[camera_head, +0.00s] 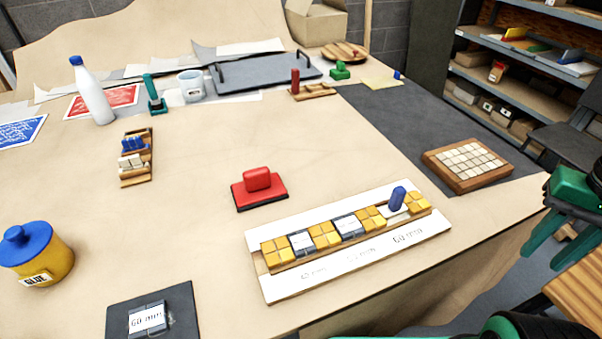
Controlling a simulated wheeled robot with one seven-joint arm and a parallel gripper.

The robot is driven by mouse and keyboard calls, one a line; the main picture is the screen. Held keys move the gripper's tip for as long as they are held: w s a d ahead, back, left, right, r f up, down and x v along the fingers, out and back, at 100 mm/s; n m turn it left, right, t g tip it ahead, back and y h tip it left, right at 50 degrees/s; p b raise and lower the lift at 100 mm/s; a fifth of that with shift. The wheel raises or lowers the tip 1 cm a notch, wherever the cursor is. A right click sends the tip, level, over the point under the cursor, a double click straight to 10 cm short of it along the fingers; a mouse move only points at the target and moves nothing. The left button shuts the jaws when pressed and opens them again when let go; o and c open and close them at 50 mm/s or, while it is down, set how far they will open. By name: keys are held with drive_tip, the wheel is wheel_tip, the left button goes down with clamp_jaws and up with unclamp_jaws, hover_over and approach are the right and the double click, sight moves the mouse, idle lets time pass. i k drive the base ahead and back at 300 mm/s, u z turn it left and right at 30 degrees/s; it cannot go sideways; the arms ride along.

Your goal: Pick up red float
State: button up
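The red float (258,180) is a rounded red block on a flat red plate with a dark edge. It lies flat near the middle of the table, behind and left of the long white panel. My gripper (554,254) is at the right edge of the head view, past the table's edge and far to the right of the float. Its two teal fingers are spread with nothing seen between them. Part of the gripper is cut off by the frame.
The white panel (352,276) holds yellow and grey tiles and a blue piece (397,199). A wooden tile block (465,165) sits at right. A glue pot (37,255), bottle (92,92) and tile rack (135,157) stand left. Bare table surrounds the float.

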sight(258, 187)
drive_tip(key=z, duration=0.05)
drive_tip(key=k, duration=1.35)
drive_tip(key=u, duration=0.4)
drive_tip(key=i, duration=1)
drive_tip(key=z, duration=0.1)
